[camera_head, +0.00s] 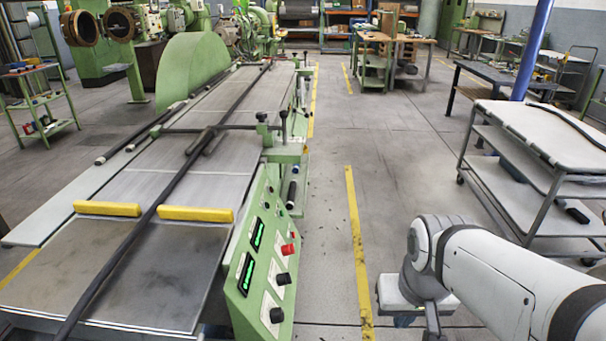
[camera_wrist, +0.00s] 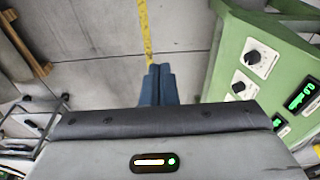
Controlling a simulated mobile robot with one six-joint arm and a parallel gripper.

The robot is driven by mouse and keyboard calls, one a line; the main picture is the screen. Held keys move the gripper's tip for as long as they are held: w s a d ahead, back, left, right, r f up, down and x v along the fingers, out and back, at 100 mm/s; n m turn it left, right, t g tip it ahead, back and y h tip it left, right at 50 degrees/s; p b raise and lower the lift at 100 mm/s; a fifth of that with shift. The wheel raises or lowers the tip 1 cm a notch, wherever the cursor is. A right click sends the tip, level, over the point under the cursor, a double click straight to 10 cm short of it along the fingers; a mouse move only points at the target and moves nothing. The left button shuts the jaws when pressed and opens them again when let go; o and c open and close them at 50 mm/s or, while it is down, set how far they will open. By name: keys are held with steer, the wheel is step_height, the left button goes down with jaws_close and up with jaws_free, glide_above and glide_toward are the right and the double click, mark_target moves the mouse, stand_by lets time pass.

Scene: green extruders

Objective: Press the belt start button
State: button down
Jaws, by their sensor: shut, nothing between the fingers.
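The green control panel (camera_head: 262,262) stands on the near right end of the conveyor. It carries a red button (camera_head: 287,249), black knobs (camera_head: 277,315) and two green-lit displays (camera_head: 246,274). I cannot tell which control is the belt start button. In the wrist view the panel (camera_wrist: 233,45) is at the right, with dark knobs on white plates (camera_wrist: 262,57) and lit displays (camera_wrist: 301,95); no red button shows there. My gripper (camera_wrist: 158,72) has its blue fingers together and empty, over the floor and apart from the panel. In the head view my arm is right of the panel.
A conveyor bed (camera_head: 115,262) with yellow blocks (camera_head: 195,214) and a long dark strip lies left of the panel. A yellow floor line (camera_head: 357,250) runs between panel and arm. A grey shelf cart (camera_head: 540,135) stands at right. The aisle floor is clear.

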mark_target(282, 213)
steer(key=shift+w+a, duration=0.1)
steer(key=w+d+f+m+t+b, duration=0.15)
steer(key=w+t, duration=0.25)
steer(key=w, duration=0.9)
steer(key=w+f+m+t+b, duration=0.2)
steer(key=w+m+t, duration=0.1)
steer(key=w, duration=0.9)
steer(key=w+a+f+m+t+y+b, duration=0.1)
steer(key=w+a+f+y, duration=0.2)
steer(key=w+a+y, duration=0.2)
steer(key=w+a+f+m+t+y+b, duration=0.1)
steer(key=w+a+f+y, duration=0.2)
steer(key=w+a+y, duration=0.2)
steer(key=w+a, duration=0.1)
steer(key=a, duration=0.2)
steer(key=shift+w+a+f, duration=0.3)
steer(key=shift+w+f, duration=0.05)
steer(key=shift+f, duration=0.05)
steer(key=s+a+b+x, duration=0.1)
steer(key=x, duration=0.5)
steer(key=s+a+b+x, duration=0.1)
steer(key=b+x, duration=0.1)
steer(key=x, duration=0.4)
steer(key=shift+w+a+f, duration=0.2)
steer(key=shift+w+f, duration=0.15)
steer(key=shift+f, duration=0.1)
